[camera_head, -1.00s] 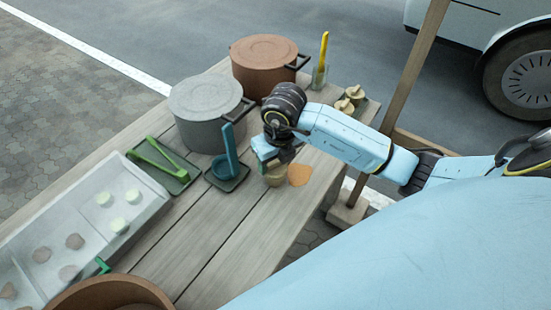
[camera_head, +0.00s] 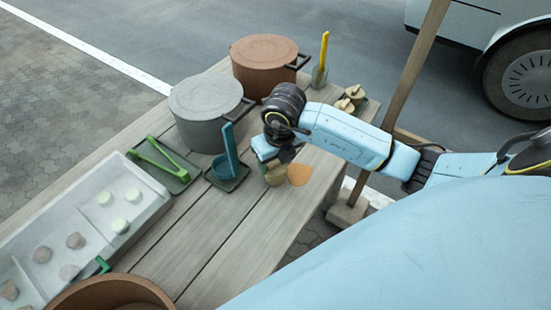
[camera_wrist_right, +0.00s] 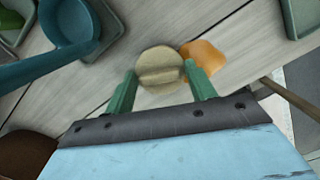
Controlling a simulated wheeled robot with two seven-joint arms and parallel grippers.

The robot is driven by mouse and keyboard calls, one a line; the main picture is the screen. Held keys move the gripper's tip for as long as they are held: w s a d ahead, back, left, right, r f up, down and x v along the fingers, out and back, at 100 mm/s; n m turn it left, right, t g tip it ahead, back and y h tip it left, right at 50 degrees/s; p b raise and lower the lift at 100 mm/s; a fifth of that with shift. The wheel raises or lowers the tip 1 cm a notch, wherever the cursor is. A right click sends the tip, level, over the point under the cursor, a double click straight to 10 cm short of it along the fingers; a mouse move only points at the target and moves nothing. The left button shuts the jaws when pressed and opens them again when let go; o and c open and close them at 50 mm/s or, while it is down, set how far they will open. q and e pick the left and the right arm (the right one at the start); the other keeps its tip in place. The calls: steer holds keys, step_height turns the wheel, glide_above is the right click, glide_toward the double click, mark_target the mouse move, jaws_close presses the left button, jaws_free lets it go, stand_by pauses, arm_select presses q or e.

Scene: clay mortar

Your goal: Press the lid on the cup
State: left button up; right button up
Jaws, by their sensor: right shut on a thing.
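My right gripper (camera_wrist_right: 160,75) points down at the table, its green fingers on both sides of a round beige lid (camera_wrist_right: 160,58) with a raised bar across its top. In the head view, the right gripper (camera_head: 272,162) is just above a small beige cup (camera_head: 276,178), and partly hides it. The lid appears to be at the cup's top, but I cannot tell whether it is fully seated. The cup's body is hidden under the lid in the wrist view. My left gripper is not in view.
An orange round patch (camera_head: 299,174) lies right beside the cup. A blue ladle on its stand (camera_head: 228,172), a grey pot (camera_head: 205,105) and a brown pot (camera_head: 265,65) stand nearby. A small tray (camera_head: 368,112) holds beige knobbed pieces.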

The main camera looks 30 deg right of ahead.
steer(key=shift+f, duration=0.45)
stand_by(0.8)
steer(key=o, duration=1.5)
steer(key=shift+r+p, duration=2.3)
steer(key=shift+r, duration=0.75)
